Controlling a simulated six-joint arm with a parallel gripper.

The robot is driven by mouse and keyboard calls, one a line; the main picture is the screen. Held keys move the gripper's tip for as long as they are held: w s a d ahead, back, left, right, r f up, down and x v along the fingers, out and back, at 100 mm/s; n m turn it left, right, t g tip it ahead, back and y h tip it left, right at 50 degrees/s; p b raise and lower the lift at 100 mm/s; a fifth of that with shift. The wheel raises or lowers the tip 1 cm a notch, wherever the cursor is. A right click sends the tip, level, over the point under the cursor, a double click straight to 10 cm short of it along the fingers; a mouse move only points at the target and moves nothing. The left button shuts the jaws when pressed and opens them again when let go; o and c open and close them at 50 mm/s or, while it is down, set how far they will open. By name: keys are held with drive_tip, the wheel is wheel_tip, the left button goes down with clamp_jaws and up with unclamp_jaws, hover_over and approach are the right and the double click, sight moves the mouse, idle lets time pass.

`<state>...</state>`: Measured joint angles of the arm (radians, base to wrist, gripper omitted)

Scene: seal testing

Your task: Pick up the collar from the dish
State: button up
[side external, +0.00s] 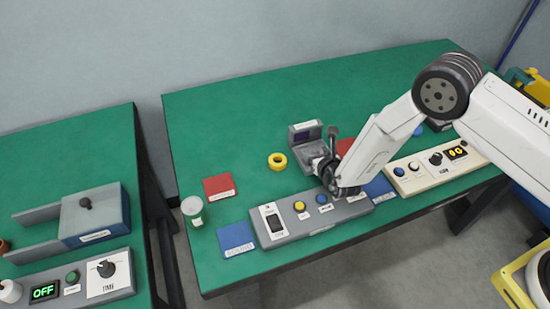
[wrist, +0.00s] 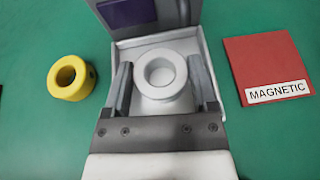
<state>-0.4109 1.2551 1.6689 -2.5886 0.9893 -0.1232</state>
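The collar (wrist: 145,82), a pale grey-white ring, lies in a shallow light-grey dish (wrist: 124,50) in the wrist view. The dish sits at the front of a device with a raised lid (side external: 305,128). My gripper (wrist: 159,64) is open, with one finger on each side of the collar and visible gaps between. I cannot tell how far the fingertips are above the dish floor. In the side view my gripper (side external: 328,172) points down at the device, and the collar is not distinguishable there.
A yellow ring (side external: 277,161) lies on the green table left of the device; it also shows in the wrist view (wrist: 71,78). A red "MAGNETIC" pad (wrist: 265,65) lies right of the dish. A grey button panel (side external: 300,222) stands in front.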

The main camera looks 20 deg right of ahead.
clamp_jaws()
drive_tip(key=shift+r, duration=0.2)
drive_tip(key=shift+r, duration=1)
drive_tip(key=s+d+r, duration=0.3)
drive_tip(key=s+r, duration=0.7)
drive_tip(key=s, duration=0.3)
drive_tip(key=shift+s+r, duration=0.3)
drive_tip(key=shift+r, duration=0.05)
drive_tip(key=shift+d, duration=0.1)
